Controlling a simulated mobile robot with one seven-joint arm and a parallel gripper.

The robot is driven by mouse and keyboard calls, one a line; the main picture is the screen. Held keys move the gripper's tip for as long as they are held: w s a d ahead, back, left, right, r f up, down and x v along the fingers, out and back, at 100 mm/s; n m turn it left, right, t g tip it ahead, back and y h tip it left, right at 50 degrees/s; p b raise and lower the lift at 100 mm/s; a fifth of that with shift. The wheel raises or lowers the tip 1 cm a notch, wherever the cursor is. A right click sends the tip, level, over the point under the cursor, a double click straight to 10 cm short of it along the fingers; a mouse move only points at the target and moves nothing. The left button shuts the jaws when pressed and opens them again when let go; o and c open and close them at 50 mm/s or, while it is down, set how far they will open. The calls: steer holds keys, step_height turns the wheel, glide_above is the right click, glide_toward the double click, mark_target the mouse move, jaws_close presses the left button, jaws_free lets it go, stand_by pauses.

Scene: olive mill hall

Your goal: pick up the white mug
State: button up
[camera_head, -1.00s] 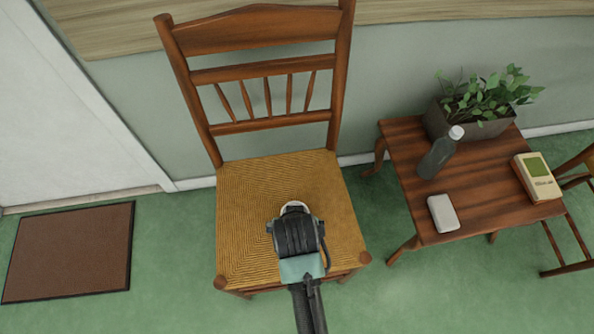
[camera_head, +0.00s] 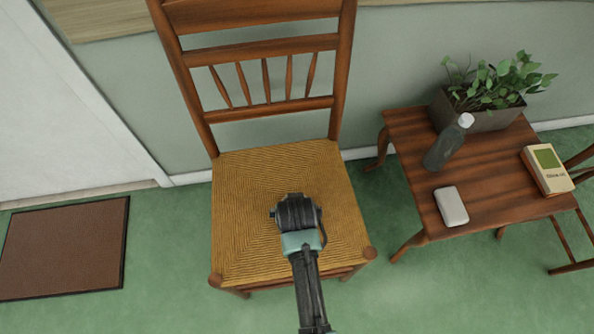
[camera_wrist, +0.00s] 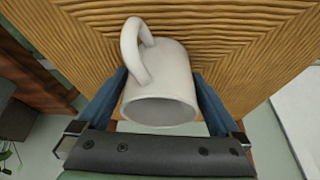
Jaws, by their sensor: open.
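The white mug (camera_wrist: 168,78) is on the woven seat of the wooden chair (camera_head: 240,185). In the wrist view its open rim faces the camera, and its handle points to the upper left. My gripper (camera_wrist: 160,74) is open, with one blue finger on each side of the mug body. The fingers look very close to the mug's sides; I cannot tell whether they touch. In the head view my gripper (camera_head: 296,202) is over the middle of the seat and hides the mug.
The chair's slatted back rises behind the seat. To the right, a small table (camera_head: 490,195) holds a dark bottle (camera_head: 446,146), a planter (camera_head: 475,115), a pale rounded block (camera_head: 451,206) and a boxy cream item (camera_head: 547,170). A brown mat (camera_head: 65,248) lies at left.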

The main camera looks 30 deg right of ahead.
steer(key=shift+c, duration=0.3)
steer(key=shift+r, duration=0.15)
steer(key=c, duration=1.3)
